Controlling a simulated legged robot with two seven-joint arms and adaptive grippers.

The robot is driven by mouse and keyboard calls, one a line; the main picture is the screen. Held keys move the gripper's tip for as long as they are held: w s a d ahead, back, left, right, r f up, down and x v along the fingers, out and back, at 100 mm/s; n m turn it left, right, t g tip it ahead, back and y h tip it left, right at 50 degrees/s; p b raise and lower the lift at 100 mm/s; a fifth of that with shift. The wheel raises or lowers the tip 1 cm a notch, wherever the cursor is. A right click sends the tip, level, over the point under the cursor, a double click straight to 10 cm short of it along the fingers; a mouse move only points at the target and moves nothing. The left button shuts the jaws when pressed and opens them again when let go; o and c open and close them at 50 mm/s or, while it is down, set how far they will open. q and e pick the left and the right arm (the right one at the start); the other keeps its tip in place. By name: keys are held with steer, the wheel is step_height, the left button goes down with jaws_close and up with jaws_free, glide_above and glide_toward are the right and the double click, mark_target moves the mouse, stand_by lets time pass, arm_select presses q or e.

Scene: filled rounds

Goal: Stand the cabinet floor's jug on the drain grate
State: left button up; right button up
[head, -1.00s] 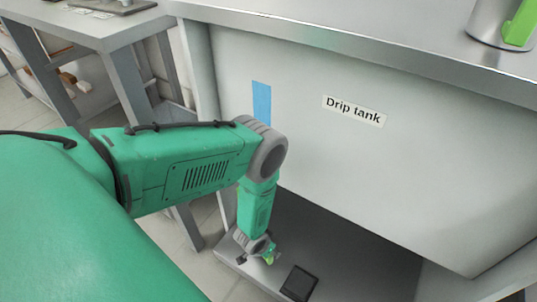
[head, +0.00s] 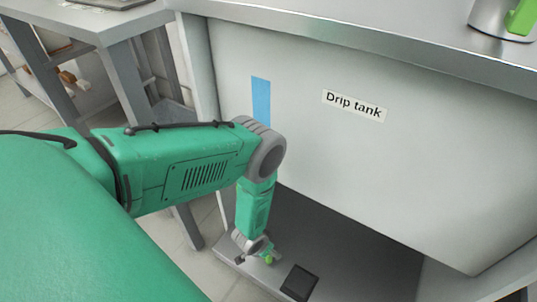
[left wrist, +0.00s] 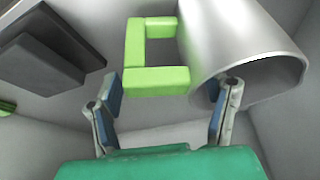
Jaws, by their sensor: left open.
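In the left wrist view, a silver jug (left wrist: 232,45) with a square lime-green handle (left wrist: 157,80) shows, its wide rim towards the lower right. My left gripper (left wrist: 163,92) is open, with one finger on each side of the handle's near bar; whether the bar is between the pads in depth I cannot tell. In the head view my left gripper (head: 258,252) is low inside the cabinet, and a bit of green handle (head: 270,258) shows by it. The jug's body is hidden there behind the cabinet front. I cannot make out the drain grate for certain. My right gripper is not in view.
A dark block (head: 299,283) lies on the cabinet floor (head: 340,245), right of my gripper in the head view. Another silver jug with a green handle (head: 522,16) stands on the counter (head: 400,50).

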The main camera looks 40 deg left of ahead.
arm_select(q)
steer(key=p+v, duration=0.5)
steer(key=v, duration=0.6)
steer(key=shift+r, duration=0.2)
steer(key=shift+s, duration=0.1)
